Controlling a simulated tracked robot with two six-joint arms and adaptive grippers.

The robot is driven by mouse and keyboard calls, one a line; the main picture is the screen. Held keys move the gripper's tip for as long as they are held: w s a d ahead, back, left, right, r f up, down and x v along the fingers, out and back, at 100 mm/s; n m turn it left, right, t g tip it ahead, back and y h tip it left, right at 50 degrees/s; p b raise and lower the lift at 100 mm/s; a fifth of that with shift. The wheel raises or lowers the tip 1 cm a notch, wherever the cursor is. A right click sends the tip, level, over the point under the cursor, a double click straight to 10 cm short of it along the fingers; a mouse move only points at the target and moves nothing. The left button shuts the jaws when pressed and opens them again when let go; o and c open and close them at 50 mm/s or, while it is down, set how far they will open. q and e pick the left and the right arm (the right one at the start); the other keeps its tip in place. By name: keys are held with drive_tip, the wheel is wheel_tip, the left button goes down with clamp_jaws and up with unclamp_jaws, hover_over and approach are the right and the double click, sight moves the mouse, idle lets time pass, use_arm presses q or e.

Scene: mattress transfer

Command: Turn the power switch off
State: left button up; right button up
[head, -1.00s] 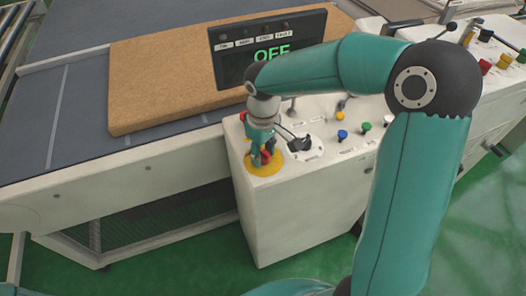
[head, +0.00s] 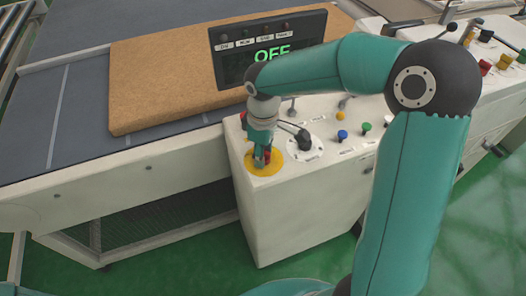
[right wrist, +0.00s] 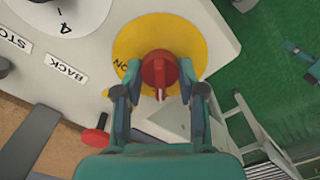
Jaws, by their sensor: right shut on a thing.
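The power switch is a red rotary knob (right wrist: 159,70) on a round yellow plate (right wrist: 185,32), with an "ON" label at the plate's left in the right wrist view. In the head view the yellow plate (head: 265,168) lies at the near left corner of the white control box. My right gripper (head: 263,158) points down over it, shut on the red knob. In the right wrist view its two fingers (right wrist: 159,72) stand on either side of the knob. The display (head: 268,50) reads "OFF" in green. My left gripper is not in view.
A black selector on a white dial (head: 305,148) sits just right of the switch. Blue (head: 342,134) and green (head: 365,127) knobs stand farther right. A tan mattress (head: 160,80) lies on the dark conveyor (head: 45,120) behind.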

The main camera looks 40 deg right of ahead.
drive_tip(key=o, duration=1.1)
drive_tip(key=shift+o, duration=0.2)
wheel_tip(320, 180, up, 12)
drive_tip(key=shift+f, duration=0.1)
